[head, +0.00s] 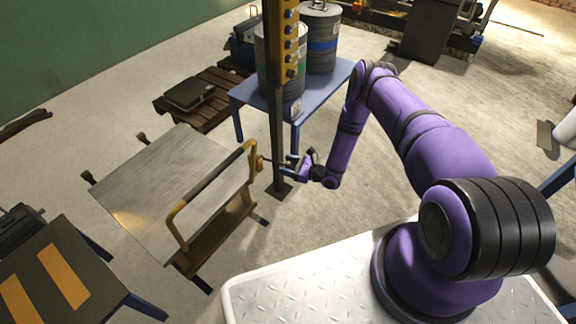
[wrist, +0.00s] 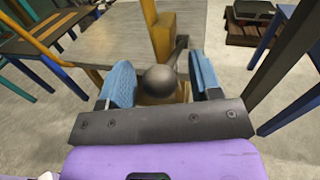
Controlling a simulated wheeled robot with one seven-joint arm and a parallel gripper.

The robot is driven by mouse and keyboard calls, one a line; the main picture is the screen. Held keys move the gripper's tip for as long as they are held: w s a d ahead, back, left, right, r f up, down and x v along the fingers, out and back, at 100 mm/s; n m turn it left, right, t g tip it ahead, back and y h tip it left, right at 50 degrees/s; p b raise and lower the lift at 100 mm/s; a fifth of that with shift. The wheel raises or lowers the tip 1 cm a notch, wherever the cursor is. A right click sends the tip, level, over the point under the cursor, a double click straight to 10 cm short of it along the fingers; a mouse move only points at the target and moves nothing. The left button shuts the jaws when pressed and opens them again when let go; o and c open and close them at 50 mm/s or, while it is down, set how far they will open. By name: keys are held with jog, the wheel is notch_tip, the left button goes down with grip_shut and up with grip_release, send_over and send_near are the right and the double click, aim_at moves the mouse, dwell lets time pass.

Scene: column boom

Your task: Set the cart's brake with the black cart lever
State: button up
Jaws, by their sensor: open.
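The cart (head: 150,190) has a grey metal top and a yellow push handle (head: 212,180) on its right side. In the wrist view, the black cart lever (wrist: 160,79) shows as a dark ball knob with a thin rod rising to the right beside a yellow post (wrist: 163,38). My gripper (head: 288,164) is at the cart's right side, near the handle's far end. In the wrist view, my gripper (wrist: 160,72) is open, with one blue finger on each side of the knob. Gaps show between the knob and both fingers. The lever's lower end is hidden.
A yellow-and-dark column (head: 278,95) stands just behind my gripper. A blue table (head: 245,95) with drums (head: 320,40) stands beyond it. A pallet (head: 215,90) lies behind the cart. A striped table (head: 60,270) is at front left.

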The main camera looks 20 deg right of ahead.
grip_shut()
jog(key=shift+w+a+r+g+h, duration=0.1)
jog(key=shift+w+r+g+h, duration=0.1)
jog(key=shift+r, duration=0.2)
jog(key=shift+w+a+r+g+h, duration=0.1)
jog(key=shift+r+g+h, duration=0.1)
jog(key=shift+r, duration=0.2)
jog(key=r+g+h, duration=0.1)
jog(key=w+a+r, duration=0.1)
jog(key=r, duration=0.1)
jog(key=w+r+m+g+h, duration=0.1)
jog(key=shift+w+a+r+g+h, duration=0.15)
jog(key=shift+w+a+g+h, duration=0.15)
jog(key=shift+a, duration=0.1)
jog(key=w+a+r+g+h, duration=0.2)
jog(key=w+a+r, duration=0.1)
jog(key=w, duration=0.3)
jog(key=shift+w+a+r+m+g+h, duration=0.15)
jog(key=shift+a+r+m+g+h, duration=0.25)
jog(key=shift+a, duration=0.45)
grip_release()
